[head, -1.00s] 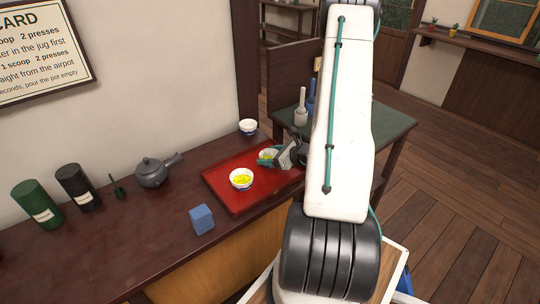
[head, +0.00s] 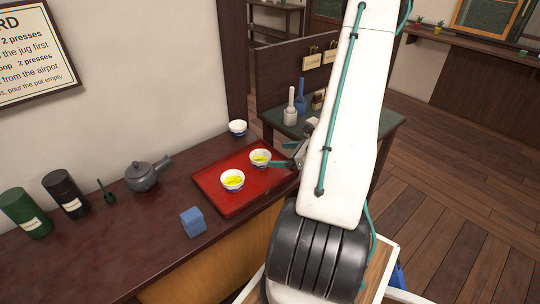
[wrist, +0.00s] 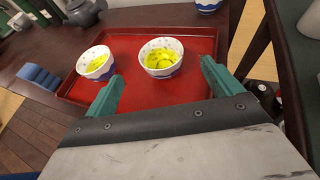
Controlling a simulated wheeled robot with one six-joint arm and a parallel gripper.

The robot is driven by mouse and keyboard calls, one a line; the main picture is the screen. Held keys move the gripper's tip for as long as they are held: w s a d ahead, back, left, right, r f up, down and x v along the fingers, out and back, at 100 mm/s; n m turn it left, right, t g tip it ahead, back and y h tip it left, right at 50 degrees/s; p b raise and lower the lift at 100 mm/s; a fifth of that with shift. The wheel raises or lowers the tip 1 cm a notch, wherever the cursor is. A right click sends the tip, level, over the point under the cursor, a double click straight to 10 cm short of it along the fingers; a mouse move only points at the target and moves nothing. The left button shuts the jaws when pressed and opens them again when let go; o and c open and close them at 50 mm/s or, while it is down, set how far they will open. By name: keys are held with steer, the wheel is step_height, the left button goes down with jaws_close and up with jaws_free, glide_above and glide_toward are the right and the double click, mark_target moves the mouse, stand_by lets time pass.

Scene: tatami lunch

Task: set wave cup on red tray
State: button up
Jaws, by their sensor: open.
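The red tray (head: 213,183) lies on the dark counter. Two white and blue cups with yellow-green contents stand upright on it, a nearer cup (head: 233,182) and a farther cup (head: 260,159). In the wrist view the cup with a blue wave band (wrist: 161,60) stands ahead of my gripper (wrist: 160,85), and the other cup (wrist: 95,64) is at its left. My gripper's green fingers are open and empty, apart from both cups. In the head view my gripper (head: 284,155) is at the tray's right side, partly hidden by my arm.
Another white and blue cup (head: 238,128) stands on the counter behind the tray. A dark teapot (head: 142,177), a blue block (head: 193,222), and a green canister (head: 25,213) and black canister (head: 66,193) are to the left. A green-topped table (head: 330,128) holds bottles.

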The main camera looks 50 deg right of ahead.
steer(key=w+a+r+n+g+y, duration=0.2)
steer(key=a+r+n+g+y, duration=0.15)
steer(key=a+r+n, duration=0.7)
steer(key=w+a+r+n+g+y, duration=0.25)
steer(key=a+r+n+g, duration=0.35)
steer(key=a, duration=0.8)
steer(key=s+a+r+n+g+h, duration=0.2)
steer(key=s+a+r+n+h, duration=0.6)
steer(key=s+a+r+n, duration=0.3)
steer(key=shift+s+r+n, duration=0.2)
steer(key=shift+s+n, duration=1.95)
steer(key=shift+n, duration=1.2)
steer(key=shift+g, duration=0.25)
